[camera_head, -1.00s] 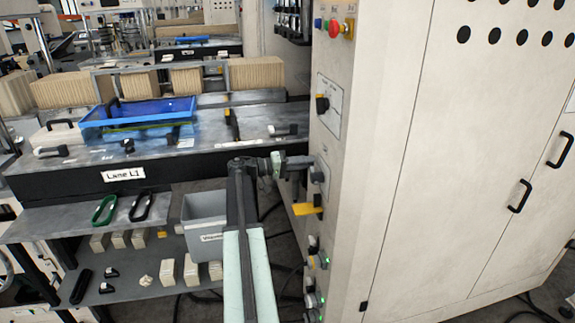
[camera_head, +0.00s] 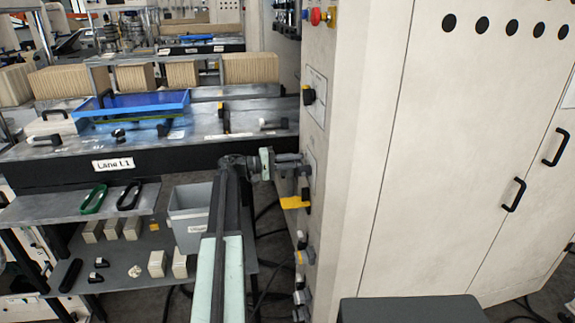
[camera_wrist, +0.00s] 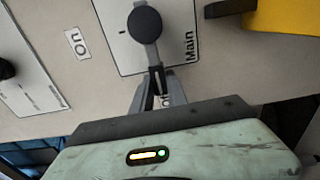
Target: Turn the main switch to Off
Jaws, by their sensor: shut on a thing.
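The main switch is a round black knob (camera_wrist: 145,24) on a light plate (camera_wrist: 120,55) marked "Main" in the wrist view. A grey bar runs from the knob down to my gripper (camera_wrist: 158,82), whose narrow fingers are shut on the switch. Part of another word on the plate is hidden behind the fingers. A separate "On" label (camera_wrist: 77,44) is on the cabinet to the left. In the head view my gripper (camera_head: 299,166) reaches the small plate (camera_head: 311,172) on the cabinet's narrow side; the switch itself is mostly hidden there.
A yellow piece (camera_head: 294,203) sticks out just below the switch. A black knob (camera_head: 308,95) sits above, and more controls (camera_head: 305,256) below. The tall beige cabinet (camera_head: 420,180) fills the right. The Lane L1 bench (camera_head: 50,165) and a grey bin (camera_head: 187,212) are on the left.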

